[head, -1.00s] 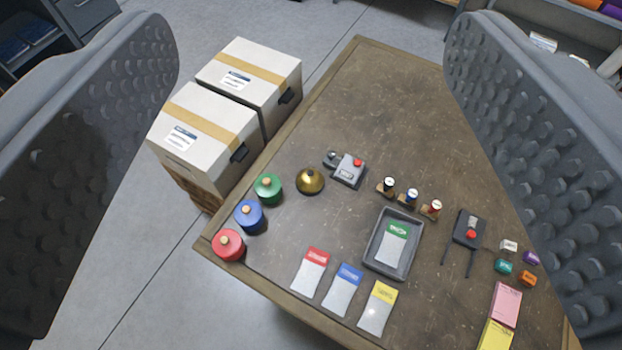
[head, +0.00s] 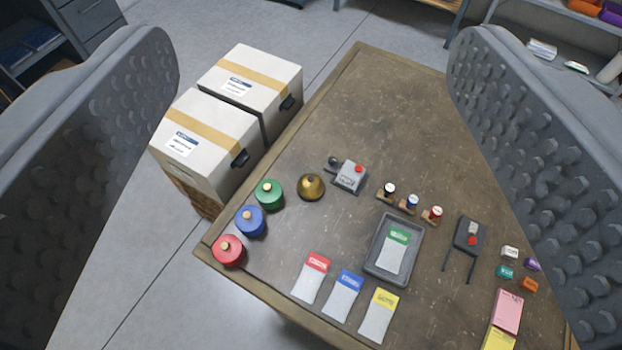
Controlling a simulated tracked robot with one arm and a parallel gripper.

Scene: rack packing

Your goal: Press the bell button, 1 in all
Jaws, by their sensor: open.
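A brass dome bell (head: 311,187) stands on the brown table, left of its middle, with a small knob on top that looks like its button. A grey device with a red button (head: 350,176) sits just right of it. A dark device with a red button (head: 468,238) lies farther right. My gripper (head: 312,170) is open and empty. Its two dark, studded fingers frame the left and right sides of the view. It is above the table, apart from the bell, which shows between the fingers.
Green, blue and red round canisters (head: 250,221) line the left table edge (head: 290,140). A grey tray (head: 372,262) holds a green-topped packet. Several packets, spools, small blocks and pads lie around. White boxes (head: 205,135) stand beyond the left edge. The table's far part is clear.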

